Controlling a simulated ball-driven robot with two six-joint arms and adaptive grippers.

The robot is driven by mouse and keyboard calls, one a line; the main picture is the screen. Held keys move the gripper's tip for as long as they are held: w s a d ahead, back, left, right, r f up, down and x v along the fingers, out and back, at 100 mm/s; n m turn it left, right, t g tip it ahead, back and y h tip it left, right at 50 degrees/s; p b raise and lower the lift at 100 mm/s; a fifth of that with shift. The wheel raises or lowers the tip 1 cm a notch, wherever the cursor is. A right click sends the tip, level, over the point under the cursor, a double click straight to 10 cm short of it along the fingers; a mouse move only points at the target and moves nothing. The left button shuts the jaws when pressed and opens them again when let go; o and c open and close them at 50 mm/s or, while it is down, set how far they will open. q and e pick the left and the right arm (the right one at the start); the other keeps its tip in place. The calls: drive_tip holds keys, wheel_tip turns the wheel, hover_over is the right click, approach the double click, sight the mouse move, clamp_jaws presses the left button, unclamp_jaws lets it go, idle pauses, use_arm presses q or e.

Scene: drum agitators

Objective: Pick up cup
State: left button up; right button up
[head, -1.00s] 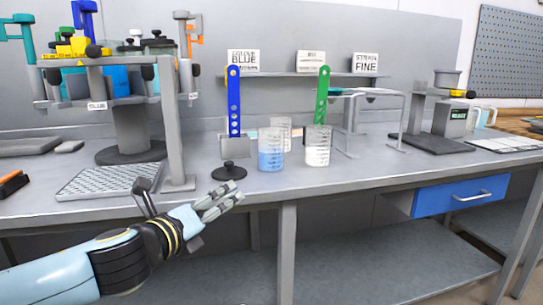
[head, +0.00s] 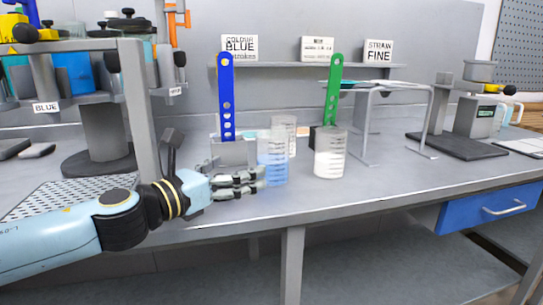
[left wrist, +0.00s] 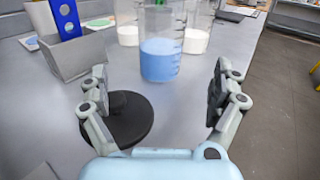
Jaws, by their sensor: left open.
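A clear cup with blue contents (head: 273,160) stands upright near the front of the bench; the left wrist view shows it ahead of my fingers (left wrist: 160,60). My left gripper (head: 262,180) is open and empty, just left of this cup in the head view. In the left wrist view its spread fingers (left wrist: 158,92) frame the cup, which stands beyond them, untouched. A second cup with white contents (head: 330,160) stands to the right. A third clear cup (head: 285,125) stands behind the blue one. My right gripper is out of view.
A black round base with a knob (left wrist: 122,118) lies low between my fingers, nearer the left one. A grey holder with a blue perforated strip (head: 227,95) stands left of the cups, a green strip (head: 333,90) behind. A wire stand (head: 395,88) is right.

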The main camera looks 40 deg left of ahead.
sight(261, 160)
use_arm(q)
drive_tip(key=w+p, duration=0.2)
drive_tip(key=w, duration=0.1)
drive_tip(key=w+p, duration=0.1)
drive_tip(key=p, duration=0.1)
drive_tip(key=shift+w+d+r, duration=0.25)
drive_tip(key=shift+r, duration=0.15)
drive_tip(key=shift+w+f+p, duration=0.3)
drive_tip(key=shift+w+p, duration=0.05)
drive_tip(key=shift+w, duration=0.25)
drive_tip(key=w, duration=0.1)
drive_tip(key=w+p, duration=0.1)
drive_tip(key=w, duration=0.2)
drive_tip(key=shift+w+d+f, duration=0.25)
drive_tip(key=shift+w+f, duration=0.05)
drive_tip(key=shift+w, duration=0.15)
drive_tip(key=c, duration=1.3)
drive_tip(key=shift+c, duration=0.8)
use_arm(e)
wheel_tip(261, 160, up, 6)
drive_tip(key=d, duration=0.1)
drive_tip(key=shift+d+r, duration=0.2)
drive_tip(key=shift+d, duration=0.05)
use_arm(q)
drive_tip(key=shift+r, duration=0.1)
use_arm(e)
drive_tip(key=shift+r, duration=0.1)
